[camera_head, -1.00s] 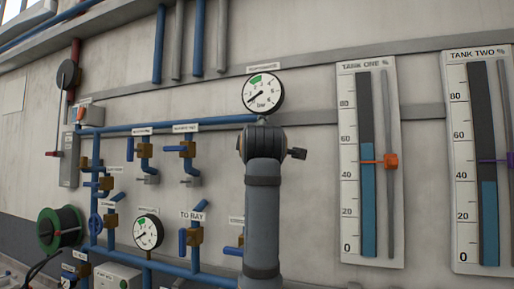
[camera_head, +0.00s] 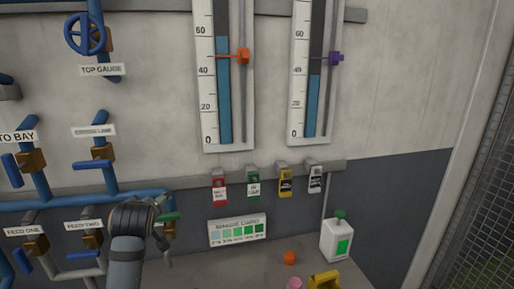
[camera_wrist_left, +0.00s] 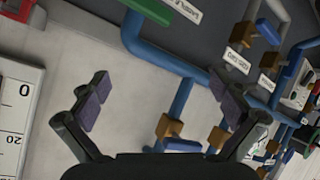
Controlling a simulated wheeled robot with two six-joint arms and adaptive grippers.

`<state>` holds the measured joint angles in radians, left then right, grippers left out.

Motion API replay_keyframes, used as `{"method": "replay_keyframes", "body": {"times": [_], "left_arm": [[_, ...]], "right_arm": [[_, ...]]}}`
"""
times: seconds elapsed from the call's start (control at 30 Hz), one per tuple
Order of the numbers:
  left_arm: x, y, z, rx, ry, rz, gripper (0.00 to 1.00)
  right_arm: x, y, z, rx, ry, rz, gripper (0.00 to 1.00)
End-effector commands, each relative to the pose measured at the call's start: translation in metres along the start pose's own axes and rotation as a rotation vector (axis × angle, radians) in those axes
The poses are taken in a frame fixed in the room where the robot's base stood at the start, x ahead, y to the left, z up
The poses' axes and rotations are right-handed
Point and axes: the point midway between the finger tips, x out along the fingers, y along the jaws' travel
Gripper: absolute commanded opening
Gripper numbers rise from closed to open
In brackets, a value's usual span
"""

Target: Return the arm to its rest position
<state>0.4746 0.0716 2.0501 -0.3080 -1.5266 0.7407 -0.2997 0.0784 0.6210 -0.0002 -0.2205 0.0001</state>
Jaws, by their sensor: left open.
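My left arm comes up from the bottom left in the head view, in front of the pipe wall. Its gripper (camera_head: 163,232) is seen small and partly hidden behind my wrist. In the left wrist view the left gripper (camera_wrist_left: 160,103) has its two dark fingers spread wide with nothing between them. Behind the fingers are the pale wall and a blue pipe (camera_wrist_left: 182,98). A green handle (camera_head: 166,216) shows just beside the wrist in the head view; I cannot tell whether it touches. My right gripper is in neither view.
Two tank gauges (camera_head: 230,135) hang above. Coloured tags (camera_head: 219,188) hang on a rail. A card (camera_head: 237,231), a white jug (camera_head: 336,240), an orange piece (camera_head: 290,257) and a yellow object (camera_head: 324,281) are lower right.

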Motion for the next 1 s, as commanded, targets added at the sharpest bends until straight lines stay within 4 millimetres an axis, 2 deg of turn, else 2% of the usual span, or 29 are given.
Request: {"method": "replay_keyframes", "body": {"times": [0.03, 0.1, 0.2, 0.3, 0.5, 0.7, 0.73, 0.8, 1.0], "left_arm": [[0.004, -0.025, 0.041, 0.089, -0.068, -0.022, 1.00], [0.003, -0.058, 0.095, 0.225, -0.166, -0.037, 1.00], [-0.010, -0.102, 0.161, 0.402, -0.300, -0.040, 1.00], [-0.029, -0.138, 0.210, 0.540, -0.413, -0.028, 1.00], [-0.073, -0.191, 0.276, 0.738, -0.594, 0.012, 1.00], [-0.122, -0.233, 0.322, 0.893, -0.752, 0.072, 1.00], [-0.125, -0.238, 0.329, 0.909, -0.770, 0.079, 1.00], [-0.098, -0.247, 0.350, 0.902, -0.772, 0.070, 1.00], [-0.046, -0.282, 0.411, 0.895, -0.799, 0.053, 1.00]], "right_arm": [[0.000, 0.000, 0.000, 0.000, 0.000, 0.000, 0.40], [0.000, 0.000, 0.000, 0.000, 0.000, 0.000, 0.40], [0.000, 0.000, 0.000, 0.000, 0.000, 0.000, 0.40], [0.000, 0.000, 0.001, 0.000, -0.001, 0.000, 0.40], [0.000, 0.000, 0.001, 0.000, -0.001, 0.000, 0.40], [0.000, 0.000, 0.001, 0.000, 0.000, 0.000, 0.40], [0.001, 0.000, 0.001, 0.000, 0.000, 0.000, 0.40], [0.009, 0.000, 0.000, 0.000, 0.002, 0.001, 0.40], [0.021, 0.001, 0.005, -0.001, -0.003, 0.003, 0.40]]}}
